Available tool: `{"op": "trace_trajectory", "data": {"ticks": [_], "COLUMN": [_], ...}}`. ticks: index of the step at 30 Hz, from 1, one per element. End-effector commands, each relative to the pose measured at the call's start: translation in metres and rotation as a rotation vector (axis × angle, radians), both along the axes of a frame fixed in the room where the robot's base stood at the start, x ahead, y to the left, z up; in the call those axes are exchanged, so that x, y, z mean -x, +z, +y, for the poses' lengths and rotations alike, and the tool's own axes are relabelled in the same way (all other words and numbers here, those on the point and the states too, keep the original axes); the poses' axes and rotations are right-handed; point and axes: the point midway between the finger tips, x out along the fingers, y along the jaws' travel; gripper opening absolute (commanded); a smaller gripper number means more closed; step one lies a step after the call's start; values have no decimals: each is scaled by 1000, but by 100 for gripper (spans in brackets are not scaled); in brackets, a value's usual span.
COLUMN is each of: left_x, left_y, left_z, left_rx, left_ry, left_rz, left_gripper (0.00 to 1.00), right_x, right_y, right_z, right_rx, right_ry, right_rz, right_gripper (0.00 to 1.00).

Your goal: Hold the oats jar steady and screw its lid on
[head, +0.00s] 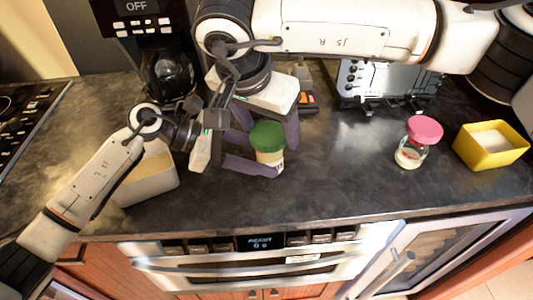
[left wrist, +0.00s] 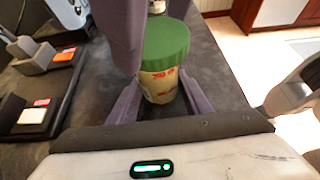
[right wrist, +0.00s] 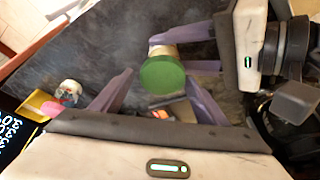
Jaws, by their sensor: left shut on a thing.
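The oats jar (head: 270,157) stands on the dark counter with a green lid (head: 267,136) on its mouth. The lid looks level; how far it is threaded cannot be seen. My left gripper (head: 255,167) is shut on the jar body from the left, one finger on each side; the left wrist view shows the jar (left wrist: 158,88) between its fingers. My right gripper (head: 267,128) is above, pointing down. In the right wrist view its fingers are spread, with the green lid (right wrist: 162,75) between them and gaps on both sides.
A jar with a pink lid (head: 424,129) and a yellow container (head: 492,146) stand to the right. A pale box (head: 148,182) sits to the left under my left arm. A coffee machine (head: 150,50) and a silver appliance (head: 385,80) stand behind.

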Motion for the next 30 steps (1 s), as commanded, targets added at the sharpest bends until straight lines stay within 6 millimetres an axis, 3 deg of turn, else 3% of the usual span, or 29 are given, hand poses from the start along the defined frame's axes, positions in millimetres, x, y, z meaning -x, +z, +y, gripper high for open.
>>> {"op": "trace_trajectory", "data": {"ticks": [6, 30], "left_x": [1, 1], "left_y": [1, 1], "left_z": [-1, -1], "left_rx": [2, 2], "left_ry": [-2, -4], "left_rz": [0, 0], "left_gripper": [4, 4], "right_x": [0, -1], "right_y": [1, 0], "right_z": [-1, -1], "right_rx": [-3, -6], "right_ry": [288, 1015], "right_rz": [-3, -2], "right_gripper": [67, 67]}}
